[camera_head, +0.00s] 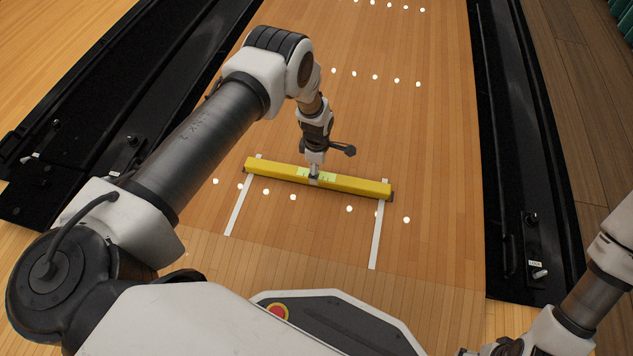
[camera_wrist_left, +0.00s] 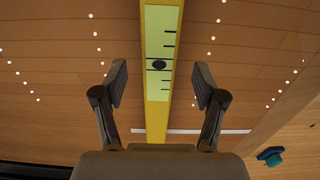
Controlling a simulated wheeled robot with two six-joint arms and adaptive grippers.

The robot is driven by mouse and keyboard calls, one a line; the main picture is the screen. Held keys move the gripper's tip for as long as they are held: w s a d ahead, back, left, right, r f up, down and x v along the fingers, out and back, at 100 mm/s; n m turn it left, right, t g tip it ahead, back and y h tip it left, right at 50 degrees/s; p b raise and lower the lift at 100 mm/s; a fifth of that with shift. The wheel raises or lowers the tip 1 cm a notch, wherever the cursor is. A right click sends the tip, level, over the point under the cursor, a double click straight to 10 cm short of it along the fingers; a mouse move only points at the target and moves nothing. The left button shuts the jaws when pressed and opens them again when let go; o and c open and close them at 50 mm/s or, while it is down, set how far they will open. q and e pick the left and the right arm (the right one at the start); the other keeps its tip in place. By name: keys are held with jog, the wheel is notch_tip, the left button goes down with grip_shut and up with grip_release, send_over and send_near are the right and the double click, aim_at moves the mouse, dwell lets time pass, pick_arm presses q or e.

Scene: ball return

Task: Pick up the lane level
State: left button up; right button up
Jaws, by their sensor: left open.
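The lane level is a long yellow bar (camera_head: 355,185) with a pale green marked panel at its middle. It lies crosswise on the wooden lane in the head view. In the left wrist view the level (camera_wrist_left: 157,118) runs up the picture, with black lines and a dark round spot on its panel. My left gripper (camera_head: 315,168) is over the middle of the level, pointing down. In the wrist view the left gripper (camera_wrist_left: 160,80) is open, one finger on each side of the bar with gaps between. My right arm shows at the lower right, but its gripper is out of view.
White strips (camera_head: 376,240) lie on the lane near the level's ends. Dark gutters (camera_head: 520,180) run along both sides of the lane. White dots mark the boards. The lane beyond the level is clear. A small teal-and-dark object (camera_wrist_left: 270,156) shows at the wrist view's lower right.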

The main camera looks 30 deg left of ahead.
pick_arm(q)
notch_tip(320, 180, down, 5)
jog(key=b, duration=0.3)
jog(key=shift+a+r, duration=0.1)
jog(key=shift+r, duration=0.2)
grip_shut()
notch_tip(320, 180, up, 9)
jog(key=p, duration=0.6)
jog(key=shift+r, duration=0.5)
